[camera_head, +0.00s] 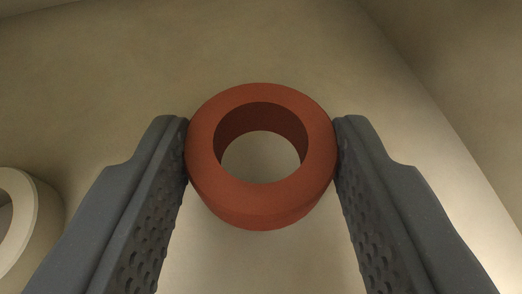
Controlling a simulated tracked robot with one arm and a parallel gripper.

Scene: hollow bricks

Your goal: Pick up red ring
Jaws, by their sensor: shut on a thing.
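The red ring (262,205) is in the middle of the head camera view. It is a thick, short hollow cylinder, seen from above with its hole facing me. My gripper (262,150) is shut on it, one grey finger touching its left side and the other its right side, near the fingertips. The pale floor shows through the hole. I cannot tell whether the ring rests on the floor or is raised above it.
A cream-coloured hollow ring (40,222) stands at the left edge, partly cut off by the frame. The beige floor (270,40) around the red ring is clear. A wall or edge runs diagonally along the right side.

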